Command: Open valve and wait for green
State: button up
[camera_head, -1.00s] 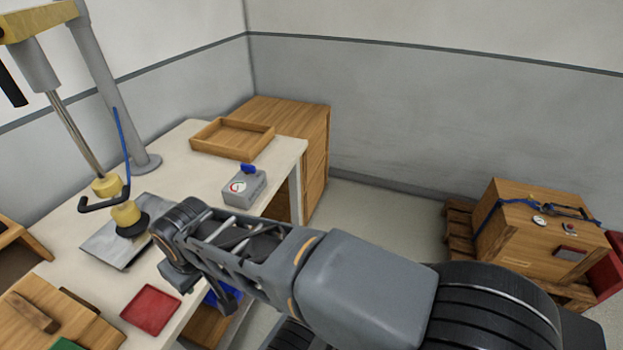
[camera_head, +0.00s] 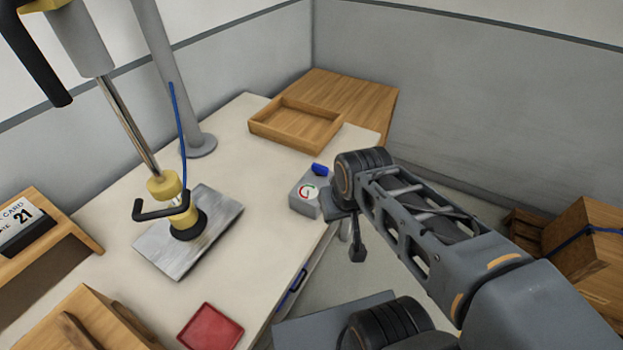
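A small grey box (camera_head: 304,194) with a round gauge (camera_head: 309,191) on its front stands near the right edge of the white table. The gauge face shows red and green marks; its needle is too small to read. A blue valve handle (camera_head: 320,169) sits on top of the box. My gripper (camera_head: 357,250) hangs at the end of my arm, just right of the box in the picture and in front of it. Contact cannot be made out. Its fingers are small and dark, and their opening is not clear.
A suction lifter with a yellow and black cup (camera_head: 187,222) rests on a metal plate (camera_head: 160,250). A wooden tray (camera_head: 296,126) lies behind the box. A red tray (camera_head: 211,328) lies at the near edge. A wooden crate (camera_head: 590,250) stands at right.

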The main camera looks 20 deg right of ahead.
aim_at(319, 170)
jog(key=k, duration=0.45)
jog(key=z, duration=1.2)
jog(key=i, duration=0.6)
jog(key=u, duration=1.5)
